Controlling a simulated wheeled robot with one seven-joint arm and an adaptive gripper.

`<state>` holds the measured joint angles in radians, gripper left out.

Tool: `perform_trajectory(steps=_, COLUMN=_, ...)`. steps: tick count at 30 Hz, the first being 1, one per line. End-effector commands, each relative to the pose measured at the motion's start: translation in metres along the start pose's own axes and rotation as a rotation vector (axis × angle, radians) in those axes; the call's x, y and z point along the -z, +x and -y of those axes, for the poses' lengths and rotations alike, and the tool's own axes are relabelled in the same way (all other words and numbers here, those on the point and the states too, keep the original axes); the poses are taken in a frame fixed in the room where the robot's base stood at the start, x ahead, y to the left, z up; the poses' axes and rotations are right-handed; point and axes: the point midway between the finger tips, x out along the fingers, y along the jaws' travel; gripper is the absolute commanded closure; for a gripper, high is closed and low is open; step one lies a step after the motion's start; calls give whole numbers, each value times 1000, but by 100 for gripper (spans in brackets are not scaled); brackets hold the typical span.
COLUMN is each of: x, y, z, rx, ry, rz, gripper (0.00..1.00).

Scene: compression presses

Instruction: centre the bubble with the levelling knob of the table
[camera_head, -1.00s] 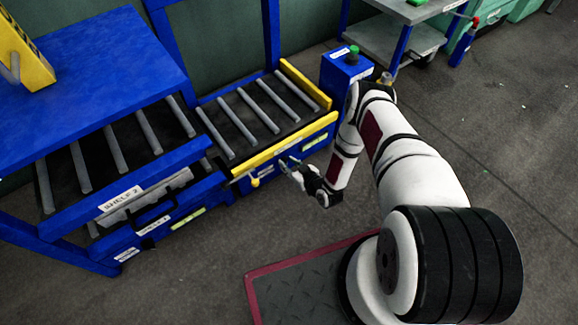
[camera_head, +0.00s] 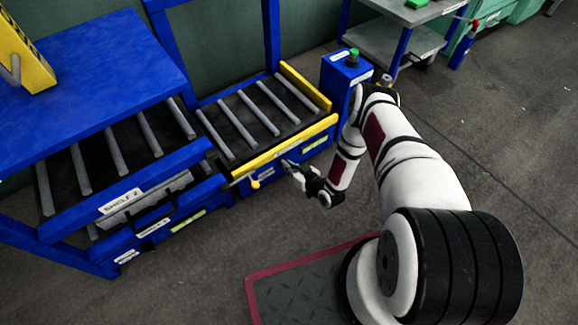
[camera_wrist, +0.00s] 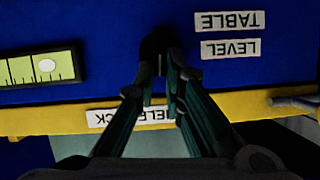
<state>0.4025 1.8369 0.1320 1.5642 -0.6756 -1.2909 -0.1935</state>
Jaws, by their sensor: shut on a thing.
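My gripper (camera_wrist: 160,82) is shut on a dark knob (camera_wrist: 158,42) on the blue face of the table; the fingers hide part of the knob. Upside-down labels reading TABLE and LEVEL (camera_wrist: 230,49) are to its right in the wrist view. The yellow-green level vial (camera_wrist: 22,70) is at the left, cut by the picture's edge. Its pale bubble (camera_wrist: 46,65) sits right of the middle of the visible part.
A yellow bar (camera_wrist: 60,120) with a partly hidden label runs close beside the fingers. A grey lever (camera_wrist: 292,101) sticks out at the right. In the head view a blue box with a green button (camera_head: 345,72) stands beside the table. The floor at right is clear.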

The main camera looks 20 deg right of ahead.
Motion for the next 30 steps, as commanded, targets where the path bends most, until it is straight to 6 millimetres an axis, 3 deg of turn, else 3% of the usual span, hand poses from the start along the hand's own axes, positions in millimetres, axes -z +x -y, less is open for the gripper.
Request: perform_trajectory(steps=30, x=-12, y=3, z=-21, rx=340, ry=825, rz=2, gripper=100)
